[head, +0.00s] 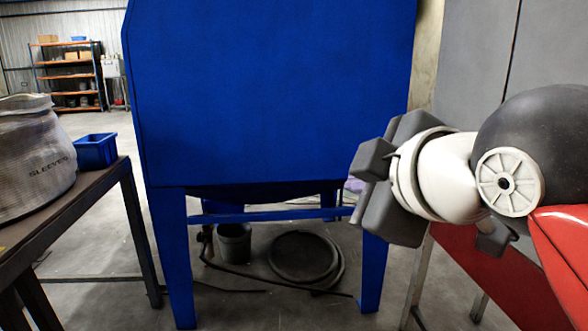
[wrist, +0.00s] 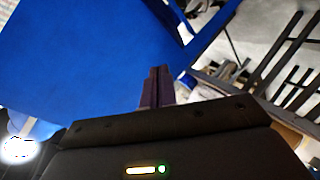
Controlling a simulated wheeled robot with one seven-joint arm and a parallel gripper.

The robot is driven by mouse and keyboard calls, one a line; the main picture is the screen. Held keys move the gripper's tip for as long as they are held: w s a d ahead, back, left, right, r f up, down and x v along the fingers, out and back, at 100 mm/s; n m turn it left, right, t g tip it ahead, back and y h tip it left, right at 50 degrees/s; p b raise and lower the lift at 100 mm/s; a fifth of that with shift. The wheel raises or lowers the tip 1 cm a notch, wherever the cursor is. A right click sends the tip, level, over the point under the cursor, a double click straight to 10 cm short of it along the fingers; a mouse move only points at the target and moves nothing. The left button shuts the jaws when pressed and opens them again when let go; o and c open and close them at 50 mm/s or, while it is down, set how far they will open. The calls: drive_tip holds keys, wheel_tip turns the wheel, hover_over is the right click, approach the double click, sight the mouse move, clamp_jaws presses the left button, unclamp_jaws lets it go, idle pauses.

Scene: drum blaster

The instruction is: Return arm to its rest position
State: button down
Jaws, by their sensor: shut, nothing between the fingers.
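My gripper (wrist: 158,74) shows in the wrist view with its two dark fingers pressed together and nothing between them. In the head view my arm reaches in from the right, folded, with its dark end pieces in front of the right side of a big blue cabinet (head: 275,95). The fingers cannot be made out in the head view. In the wrist view the fingers point toward the blue cabinet (wrist: 75,50), which fills the upper left. I cannot tell how wide the gap to it is.
A grey panel (head: 470,60) stands at right. Shelves (head: 70,77) stand far back.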

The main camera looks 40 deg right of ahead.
drive_tip(key=w+a+f+m+g+y, duration=0.1)
drive_tip(key=a+f, duration=0.3)
drive_tip(key=f, duration=0.5)
drive_tip(key=w+a+f+m+g+y, duration=0.2)
drive_tip(key=w+a+f+m+g, duration=0.1)
drive_tip(key=f, duration=0.7)
drive_tip(key=w+a+f+m+g+y, duration=0.1)
drive_tip(key=w+a+f+m+g, duration=0.1)
drive_tip(key=a+f, duration=0.5)
wheel_tip(320, 180, down, 3)
drive_tip(key=shift+f+m+g, duration=0.1)
drive_tip(key=shift+m+g, duration=0.2)
drive_tip(key=shift+m, duration=0.5)
drive_tip(key=shift+w, duration=0.1)
